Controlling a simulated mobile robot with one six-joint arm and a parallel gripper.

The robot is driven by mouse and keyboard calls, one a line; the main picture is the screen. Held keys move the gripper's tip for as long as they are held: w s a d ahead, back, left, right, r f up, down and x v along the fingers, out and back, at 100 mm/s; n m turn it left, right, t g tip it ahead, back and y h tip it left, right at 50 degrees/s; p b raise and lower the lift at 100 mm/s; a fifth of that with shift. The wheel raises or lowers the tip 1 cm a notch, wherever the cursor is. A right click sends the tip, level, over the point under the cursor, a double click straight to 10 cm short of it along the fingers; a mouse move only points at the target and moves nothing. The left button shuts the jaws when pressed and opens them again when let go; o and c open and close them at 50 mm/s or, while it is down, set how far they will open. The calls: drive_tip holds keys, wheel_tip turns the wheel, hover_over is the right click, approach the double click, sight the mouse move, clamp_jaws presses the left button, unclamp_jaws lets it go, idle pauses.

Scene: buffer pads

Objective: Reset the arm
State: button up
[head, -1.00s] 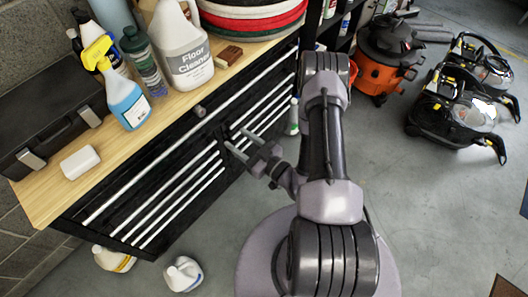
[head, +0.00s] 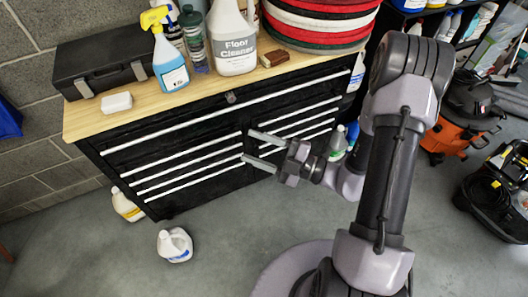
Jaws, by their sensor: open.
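My gripper (head: 262,151) is open and empty in the head view. Its two fingers point left, in front of the black drawer cabinet (head: 200,128). I cannot tell whether the fingertips touch the drawer fronts; they appear apart from them. My arm rises at the right of the picture, bends at the top, and comes back down to the gripper. Nothing is between the fingers.
The cabinet's wooden top holds a black toolbox (head: 95,70), a white block (head: 117,102), a blue spray bottle (head: 169,62), a floor cleaner jug (head: 232,45) and stacked round pads (head: 315,22). A white jug (head: 175,245) stands on open floor. An orange vacuum (head: 450,135) is right.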

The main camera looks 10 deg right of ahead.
drive_tip(key=shift+w+a, duration=0.15)
drive_tip(key=s+a+r+n+g+h, duration=0.35)
drive_tip(key=s+n+g, duration=0.35)
drive_tip(key=n, duration=0.8)
drive_tip(key=s+a+r+n+g+h, duration=0.4)
drive_tip(key=s+n, duration=0.5)
drive_tip(key=n, duration=0.5)
drive_tip(key=d+r+n+t+h+b, duration=0.1)
drive_tip(key=d+r+n+t+h, duration=0.5)
drive_tip(key=n, duration=1.1)
drive_tip(key=d, duration=0.2)
drive_tip(key=shift+w+d+r, duration=0.3)
drive_tip(key=shift+w+d, duration=0.05)
drive_tip(key=shift+d, duration=0.05)
drive_tip(key=shift+h, duration=0.25)
